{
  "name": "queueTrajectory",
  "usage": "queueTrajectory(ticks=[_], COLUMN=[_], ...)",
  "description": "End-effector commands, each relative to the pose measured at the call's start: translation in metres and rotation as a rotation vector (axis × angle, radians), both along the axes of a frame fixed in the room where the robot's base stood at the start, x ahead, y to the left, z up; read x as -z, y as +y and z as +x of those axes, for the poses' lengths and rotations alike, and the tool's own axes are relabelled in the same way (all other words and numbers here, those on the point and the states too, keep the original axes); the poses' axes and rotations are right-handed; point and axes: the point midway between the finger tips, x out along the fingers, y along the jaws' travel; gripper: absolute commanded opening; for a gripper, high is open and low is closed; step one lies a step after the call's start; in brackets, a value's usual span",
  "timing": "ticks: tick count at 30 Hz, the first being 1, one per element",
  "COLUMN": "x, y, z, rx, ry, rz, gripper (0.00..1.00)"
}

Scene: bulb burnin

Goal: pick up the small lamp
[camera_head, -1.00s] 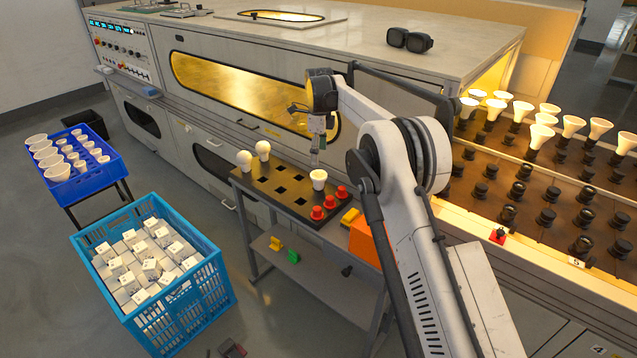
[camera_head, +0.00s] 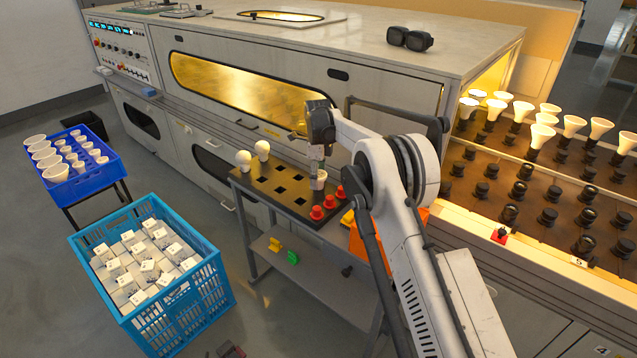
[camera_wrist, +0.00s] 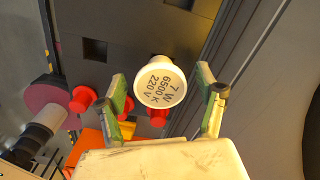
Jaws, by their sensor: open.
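A small white reflector lamp (camera_head: 321,181) stands in the dark slotted tray (camera_head: 270,197) on the side table, close to the red caps. In the wrist view its round face (camera_wrist: 160,82) is marked "7 W 6500 K 220 V". My gripper (camera_head: 318,168) is right over the lamp in the head view and partly hides it. In the wrist view my gripper (camera_wrist: 161,84) is open, with one green-padded finger on each side of the lamp. Gaps show between the fingers and the lamp's rim.
Red caps (camera_head: 317,213) sit beside the lamp. Two round bulbs (camera_head: 243,159) stand at the tray's far left; the slots between are empty. An orange box (camera_head: 362,243) is at the table's right. The large cabinet (camera_head: 270,90) rises behind.

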Motion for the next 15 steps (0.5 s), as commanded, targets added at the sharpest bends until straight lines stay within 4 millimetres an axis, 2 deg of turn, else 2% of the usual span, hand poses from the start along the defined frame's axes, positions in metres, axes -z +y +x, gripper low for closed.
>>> queueTrajectory(ticks=[3,4,15], x=[-0.0006,-0.0006,-0.0008], y=[0.0000,0.0000,-0.0001], z=[0.0001,0.0001,0.0001], rx=[0.000,0.000,0.000], ry=[0.000,0.000,0.000], rz=[0.000,0.000,0.000], gripper=[0.69,0.66,0.17])
